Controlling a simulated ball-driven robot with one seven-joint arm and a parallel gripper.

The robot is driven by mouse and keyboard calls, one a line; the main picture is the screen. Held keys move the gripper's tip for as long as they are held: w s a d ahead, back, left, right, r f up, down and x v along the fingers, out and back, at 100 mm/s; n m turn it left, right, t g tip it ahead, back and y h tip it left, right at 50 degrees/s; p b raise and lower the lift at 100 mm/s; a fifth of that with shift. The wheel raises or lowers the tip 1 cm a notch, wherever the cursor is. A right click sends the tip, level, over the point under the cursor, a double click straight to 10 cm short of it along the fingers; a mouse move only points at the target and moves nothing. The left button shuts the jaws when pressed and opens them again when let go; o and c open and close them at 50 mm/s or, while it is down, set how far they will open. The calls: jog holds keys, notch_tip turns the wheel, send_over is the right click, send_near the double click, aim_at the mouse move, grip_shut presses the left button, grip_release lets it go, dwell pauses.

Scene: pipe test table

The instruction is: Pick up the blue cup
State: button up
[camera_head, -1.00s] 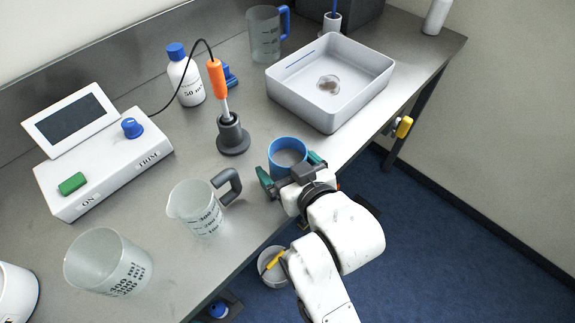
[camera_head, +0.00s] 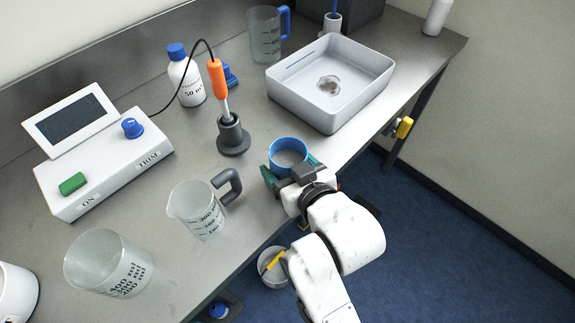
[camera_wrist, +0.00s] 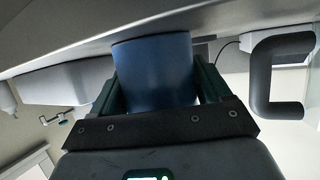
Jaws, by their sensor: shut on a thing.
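The blue cup (camera_head: 288,146) is upright at the front edge of the bench, with its open top visible in the head view. My gripper (camera_head: 289,170) is shut on it, with one green finger on each side of its wall. In the wrist view, the blue cup (camera_wrist: 155,72) sits between the two fingers of my gripper (camera_wrist: 155,88). I cannot tell whether its bottom touches the bench.
A grey sink-like tray (camera_head: 330,85) stands behind to the right. An orange-handled probe in a dark stand (camera_head: 233,135) is behind to the left. A measuring jug with a grey handle (camera_head: 199,210) stands left, with a larger beaker (camera_head: 107,263) beyond.

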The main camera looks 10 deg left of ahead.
aim_at(280, 151)
jog(key=shift+r, duration=0.5)
notch_tip(280, 151, up, 2)
jog(key=shift+r, duration=0.1)
jog(key=s+d+r+p, duration=0.9)
jog(key=s+r, duration=0.1)
jog(key=shift+s, duration=0.2)
jog(key=shift+d, duration=0.15)
